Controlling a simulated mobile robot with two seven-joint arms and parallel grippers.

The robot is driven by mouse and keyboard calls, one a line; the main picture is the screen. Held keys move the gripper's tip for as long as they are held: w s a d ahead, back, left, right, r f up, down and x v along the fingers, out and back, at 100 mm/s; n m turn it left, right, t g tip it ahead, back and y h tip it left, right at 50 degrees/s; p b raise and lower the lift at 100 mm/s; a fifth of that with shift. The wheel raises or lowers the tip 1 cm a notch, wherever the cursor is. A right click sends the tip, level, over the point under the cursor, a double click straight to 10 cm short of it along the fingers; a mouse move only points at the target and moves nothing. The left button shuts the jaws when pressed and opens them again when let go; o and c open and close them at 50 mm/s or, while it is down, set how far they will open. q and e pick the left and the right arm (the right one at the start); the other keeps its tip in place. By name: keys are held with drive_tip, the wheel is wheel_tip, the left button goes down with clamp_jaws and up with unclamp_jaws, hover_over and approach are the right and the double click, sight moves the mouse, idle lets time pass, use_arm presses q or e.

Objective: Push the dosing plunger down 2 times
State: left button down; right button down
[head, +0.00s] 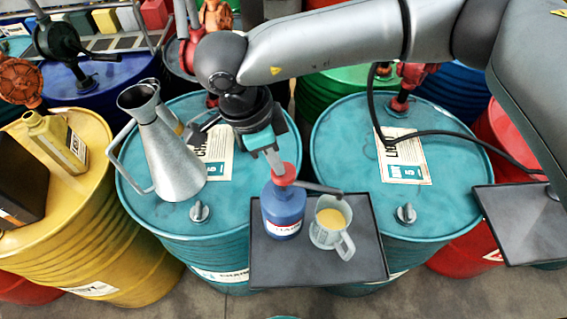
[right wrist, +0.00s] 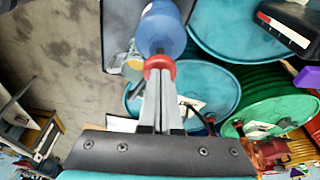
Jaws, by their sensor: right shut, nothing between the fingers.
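A blue dosing bottle (head: 283,211) stands upright on a dark tray (head: 265,268). Its red plunger head (head: 286,173) has a dark spout reaching right over a grey measuring jug (head: 345,246) with yellow liquid in it. My right gripper (head: 273,160) is shut and empty, pointing down with its fingertips at the plunger head. In the right wrist view the shut fingers (right wrist: 161,100) meet the red head (right wrist: 159,66), with the blue bottle (right wrist: 163,30) beyond. Whether they press on it I cannot tell. My left gripper is not in view.
A metal oil can (head: 170,150) stands left of my right gripper on a teal drum (head: 150,205). A second teal drum (head: 455,190) is behind the tray at right. A yellow drum (head: 60,235) carries a yellow bottle (head: 58,143). Another dark tray (head: 520,225) is at far right.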

drive_tip(key=a, duration=0.2)
drive_tip(key=a+r+b, duration=0.1)
drive_tip(key=shift+s, duration=0.3)
drive_tip(key=b+v, duration=0.2)
drive_tip(key=v, duration=1.3)
drive_tip(key=shift+s, duration=0.1)
idle(1.0)
